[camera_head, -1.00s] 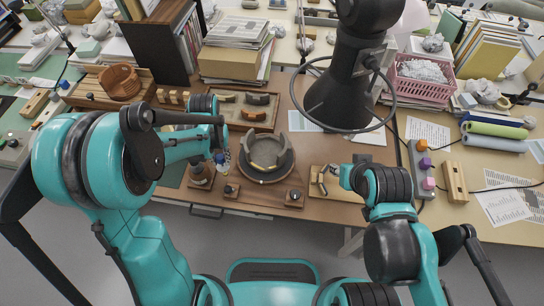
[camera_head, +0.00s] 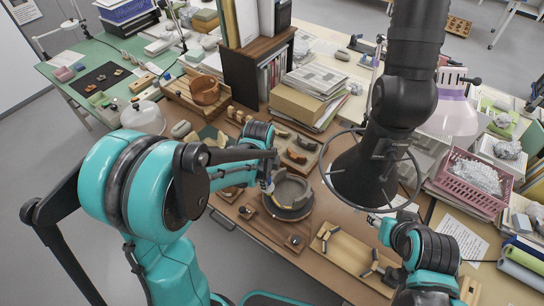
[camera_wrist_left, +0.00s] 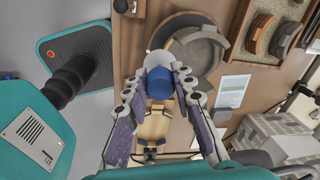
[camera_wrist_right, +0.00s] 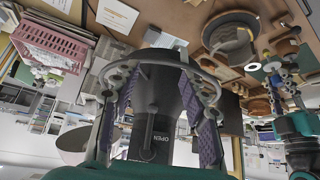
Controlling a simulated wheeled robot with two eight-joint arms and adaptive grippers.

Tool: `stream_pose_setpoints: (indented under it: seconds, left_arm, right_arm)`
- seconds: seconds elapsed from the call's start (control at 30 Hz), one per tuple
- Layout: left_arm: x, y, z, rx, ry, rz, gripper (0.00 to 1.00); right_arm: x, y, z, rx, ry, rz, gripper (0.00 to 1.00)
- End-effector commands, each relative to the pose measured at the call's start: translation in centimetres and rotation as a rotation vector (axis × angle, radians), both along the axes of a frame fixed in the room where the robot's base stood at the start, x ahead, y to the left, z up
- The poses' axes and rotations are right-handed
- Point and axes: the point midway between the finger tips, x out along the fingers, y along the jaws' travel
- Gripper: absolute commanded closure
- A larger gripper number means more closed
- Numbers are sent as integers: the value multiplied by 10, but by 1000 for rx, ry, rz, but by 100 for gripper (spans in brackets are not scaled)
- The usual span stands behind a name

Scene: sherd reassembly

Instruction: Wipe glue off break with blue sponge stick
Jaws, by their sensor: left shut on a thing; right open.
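My left gripper (camera_head: 266,180) is shut on the sponge stick, whose blue end (camera_wrist_left: 160,83) shows between the fingers in the left wrist view. The stick is at the left side of the grey, partly rebuilt bowl (camera_head: 292,190), which sits on a dark round stand. The bowl also shows in the left wrist view (camera_wrist_left: 196,55), just beyond the sponge stick. I cannot tell whether the sponge touches the break, and I cannot make out glue. My right gripper (camera_wrist_right: 160,95) is open and empty, with a dark cone-shaped hood (camera_wrist_right: 165,110) beyond its fingers.
The dark hood with a ring (camera_head: 365,170) hangs right of the bowl. A wooden board (camera_head: 345,252) with small dark pieces lies at front right. A tray of curved sherds (camera_head: 297,150) is behind the bowl. A pink basket (camera_head: 470,185) stands at right.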

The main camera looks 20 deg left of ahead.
Motion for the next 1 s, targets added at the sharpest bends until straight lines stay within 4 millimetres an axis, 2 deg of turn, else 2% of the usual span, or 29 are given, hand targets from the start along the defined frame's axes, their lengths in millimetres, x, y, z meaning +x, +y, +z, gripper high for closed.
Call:
stream_pose_setpoints:
  seconds: [0.1, 0.27, 1.0]
  left_arm:
    - [0, -1, 8, -2, -7, -93, 91]
    - [1, -2, 5, -2, -9, -126, 91]
    - [9, -5, -33, -3, -8, -123, 91]
  right_arm:
    - [0, 0, 6, 0, 0, 0, 56]
    - [0, 0, 3, 0, 0, 0, 56]
    - [0, 0, -25, 0, 0, 0, 56]
